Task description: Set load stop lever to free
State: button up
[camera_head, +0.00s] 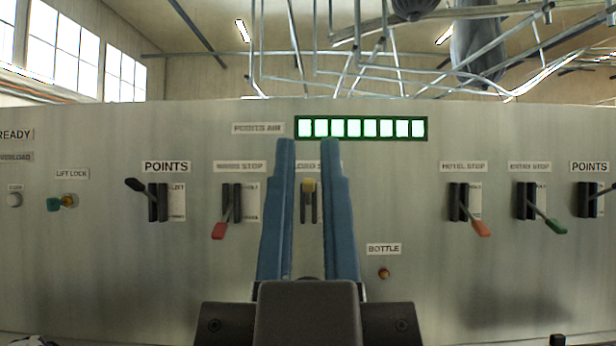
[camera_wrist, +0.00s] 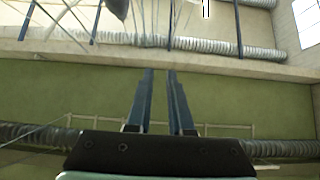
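The load stop lever (camera_head: 308,186) has a yellow knob and sits in a dark slotted mount on the grey panel. Its knob is at the upper end of the slot. The label above it (camera_head: 304,167) is partly hidden by my fingers. My gripper (camera_head: 307,146) has two long blue fingers, spread apart and empty. In the head view they frame the lever on either side. Their tips appear above the knob, and I cannot tell their distance from the panel. In the wrist view the gripper (camera_wrist: 160,76) also shows a gap, and the lever is not visible there.
Left of it is a red-handled lever (camera_head: 219,229), then a black-handled points lever (camera_head: 135,186). To the right are an orange-handled lever (camera_head: 480,228) and a green-handled lever (camera_head: 555,226). A bottle button (camera_head: 384,273) sits lower right. A lit indicator strip (camera_head: 361,128) is above.

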aim_at(309, 184)
jog(key=i+j, duration=0.25)
jog(key=i, duration=0.3)
jog(key=i+j, duration=0.3)
jog(key=i, duration=0.2)
jog(key=i+j, duration=0.25)
jog(key=i, duration=0.3)
jog(key=l+z, duration=0.05)
